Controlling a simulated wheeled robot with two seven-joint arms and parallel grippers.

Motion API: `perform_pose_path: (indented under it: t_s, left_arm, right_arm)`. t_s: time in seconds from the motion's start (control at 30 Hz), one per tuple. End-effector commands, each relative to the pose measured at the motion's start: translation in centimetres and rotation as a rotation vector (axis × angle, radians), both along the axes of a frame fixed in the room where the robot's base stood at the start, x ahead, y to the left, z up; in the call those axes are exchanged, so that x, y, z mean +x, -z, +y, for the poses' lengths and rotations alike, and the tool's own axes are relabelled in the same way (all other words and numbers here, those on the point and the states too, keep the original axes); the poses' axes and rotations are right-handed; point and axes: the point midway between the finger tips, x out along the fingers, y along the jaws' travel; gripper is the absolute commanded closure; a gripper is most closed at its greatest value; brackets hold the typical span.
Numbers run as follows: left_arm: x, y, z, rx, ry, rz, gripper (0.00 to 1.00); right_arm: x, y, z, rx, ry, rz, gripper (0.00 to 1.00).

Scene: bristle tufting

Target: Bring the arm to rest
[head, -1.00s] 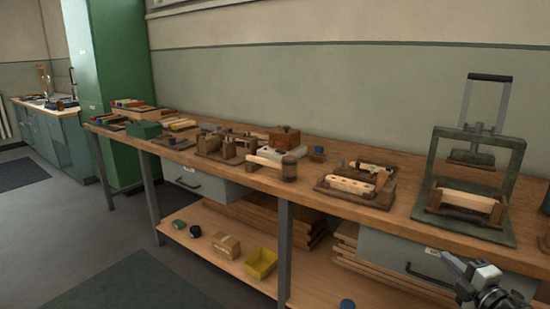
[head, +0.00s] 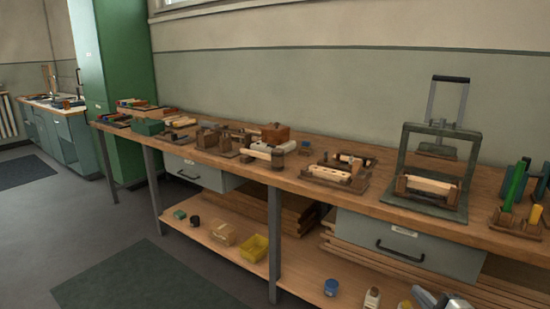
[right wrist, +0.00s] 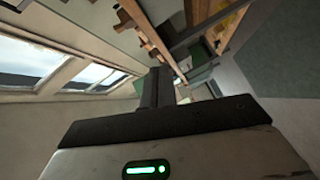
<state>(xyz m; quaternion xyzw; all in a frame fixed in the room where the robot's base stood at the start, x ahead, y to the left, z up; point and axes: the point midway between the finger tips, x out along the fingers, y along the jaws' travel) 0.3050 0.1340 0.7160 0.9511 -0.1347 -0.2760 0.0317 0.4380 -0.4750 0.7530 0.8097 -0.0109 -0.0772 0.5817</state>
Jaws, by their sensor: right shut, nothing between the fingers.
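My right gripper (head: 428,297) shows only in part at the bottom right edge of the head view, in front of the lower shelf and below the bench top. In the right wrist view its dark fingers (right wrist: 162,88) are together with nothing between them. The gripper is clear of the bench and touches nothing that I can see. My left gripper is in neither view.
A long wooden bench (head: 300,187) carries wooden fixtures, a press frame (head: 405,160) and a holder with green handles (head: 515,186). A yellow bin (head: 254,247) and small containers stand on the lower shelf (head: 315,277). The floor (head: 100,235) at left is open.

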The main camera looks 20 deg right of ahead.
Motion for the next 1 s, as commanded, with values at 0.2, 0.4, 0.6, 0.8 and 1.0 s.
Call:
perform_pose_path:
  t_s: [0.2,0.4,0.6,0.8,1.0]
  left_arm:
    - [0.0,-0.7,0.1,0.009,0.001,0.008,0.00]
    - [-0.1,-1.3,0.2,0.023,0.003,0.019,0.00]
    - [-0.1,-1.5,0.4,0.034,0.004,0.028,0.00]
    - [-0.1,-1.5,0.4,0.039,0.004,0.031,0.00]
    - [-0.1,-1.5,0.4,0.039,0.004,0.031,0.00]
  right_arm:
    - [-2.5,3.0,8.4,0.305,0.018,0.095,1.00]
    - [-7.5,4.5,20.9,0.762,0.065,0.276,1.00]
    - [-11.9,3.2,30.5,1.123,0.107,0.451,1.00]
    - [-13.4,2.2,33.7,1.246,0.121,0.519,1.00]
    - [-13.4,2.2,33.7,1.246,0.121,0.519,1.00]
